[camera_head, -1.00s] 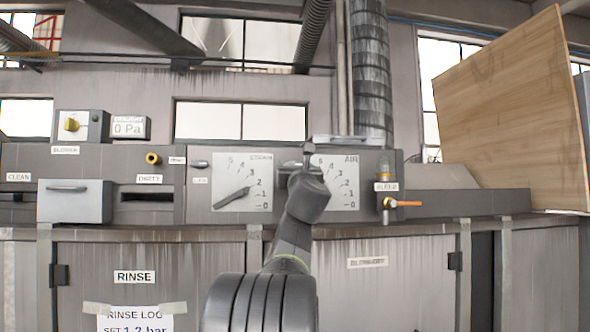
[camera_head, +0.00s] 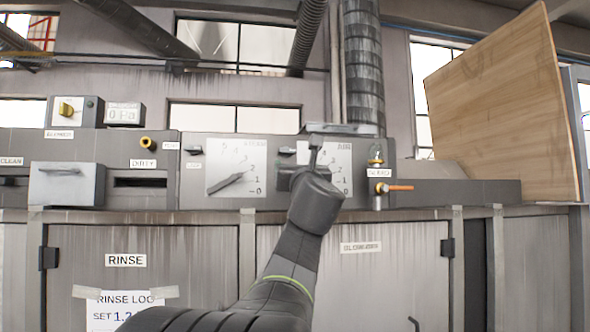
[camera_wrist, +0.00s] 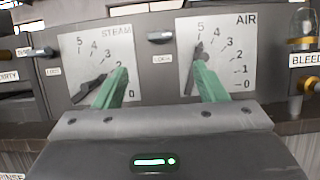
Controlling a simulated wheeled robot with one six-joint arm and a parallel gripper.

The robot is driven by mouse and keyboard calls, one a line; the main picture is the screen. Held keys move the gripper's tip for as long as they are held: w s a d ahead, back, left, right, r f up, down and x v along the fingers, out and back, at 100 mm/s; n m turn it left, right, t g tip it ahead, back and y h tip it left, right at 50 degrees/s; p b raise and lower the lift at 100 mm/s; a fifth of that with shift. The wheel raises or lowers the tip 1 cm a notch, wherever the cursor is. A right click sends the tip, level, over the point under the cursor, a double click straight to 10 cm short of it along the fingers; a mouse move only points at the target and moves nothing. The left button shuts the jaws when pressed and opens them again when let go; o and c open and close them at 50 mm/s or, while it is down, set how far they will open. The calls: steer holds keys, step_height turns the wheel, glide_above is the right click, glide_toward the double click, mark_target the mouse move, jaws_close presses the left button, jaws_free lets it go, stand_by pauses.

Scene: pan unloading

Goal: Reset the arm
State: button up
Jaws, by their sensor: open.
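My arm reaches up toward the grey panel, and my gripper (camera_wrist: 155,88) is in front of it. In the wrist view its two green fingers are spread apart with nothing between them. The left finger overlaps the STEAM dial (camera_wrist: 92,50) and the right finger overlaps the AIR dial (camera_wrist: 225,45). I cannot tell whether they touch the panel. In the head view the STEAM dial (camera_head: 237,160) is clear, with its dark pointer at the lower left. The AIR dial (camera_head: 340,160) is partly hidden behind my gripper.
A drawer (camera_head: 66,184) and a DIRTY slot (camera_head: 140,182) are at the left. A bleed valve with an orange lever (camera_head: 400,187) is at the right. A wooden board (camera_head: 505,115) leans at the far right. Cabinet doors (camera_head: 150,245) are below.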

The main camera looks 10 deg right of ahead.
mark_target(288, 152)
stand_by(0.3)
steer(key=p+x, duration=0.6)
steer(key=x, duration=0.8)
steer(key=shift+s, duration=0.1)
steer(key=shift+s, duration=0.1)
